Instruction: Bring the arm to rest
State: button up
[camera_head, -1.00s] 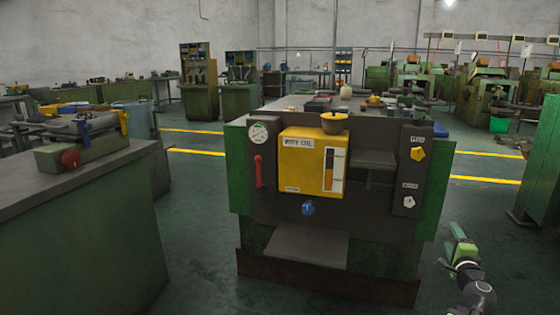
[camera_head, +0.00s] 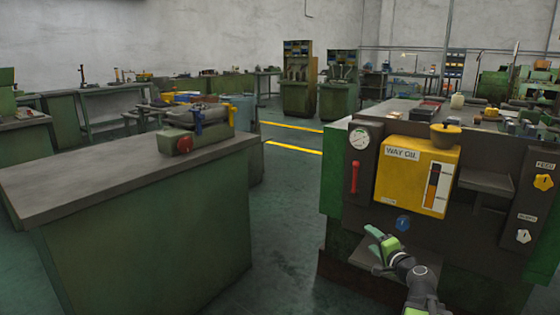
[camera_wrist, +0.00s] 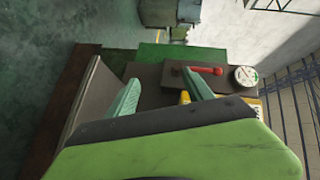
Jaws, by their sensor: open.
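My gripper (camera_head: 376,242) is at the lower right of the head view, in front of the machine with the yellow way oil box (camera_head: 416,176). Its light green fingers stand apart with nothing seen between them. In the wrist view my gripper (camera_wrist: 161,82) also shows open, its fingers pointing toward the machine front. The red lever (camera_wrist: 207,71) and the round dial (camera_wrist: 245,77) lie beyond the fingers there. I cannot tell how far the fingertips are from the machine. The dark arm links run down to the picture's bottom edge.
A green bench with a grey top (camera_head: 90,170) fills the left foreground and bears a small green fixture (camera_head: 185,136). Open green floor (camera_head: 285,215) lies between bench and machine. A blue knob (camera_head: 403,223) shows just above my gripper.

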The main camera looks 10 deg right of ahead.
jog(key=a+f+n+g+y, duration=0.3)
jog(key=a+f+n, duration=0.15)
jog(key=a, duration=0.95)
jog(key=a+f+n+g+y, duration=0.2)
jog(key=a+f+n+g, duration=0.25)
jog(key=a, duration=0.95)
jog(key=s+a+f+n+g+h+p, duration=0.1)
jog(key=s+a+f+n+g+h, duration=0.1)
jog(key=s+a+f+n+g, duration=0.45)
jog(key=s+d+f+m+g+h, duration=0.1)
jog(key=s+d+f+g+h, duration=0.2)
jog(key=s+d, duration=0.7)
notch_tip(320, 180, up, 38)
jog(key=t+h+p, duration=0.1)
jog(key=p, duration=3.7)
jog(key=shift+a, duration=0.4)
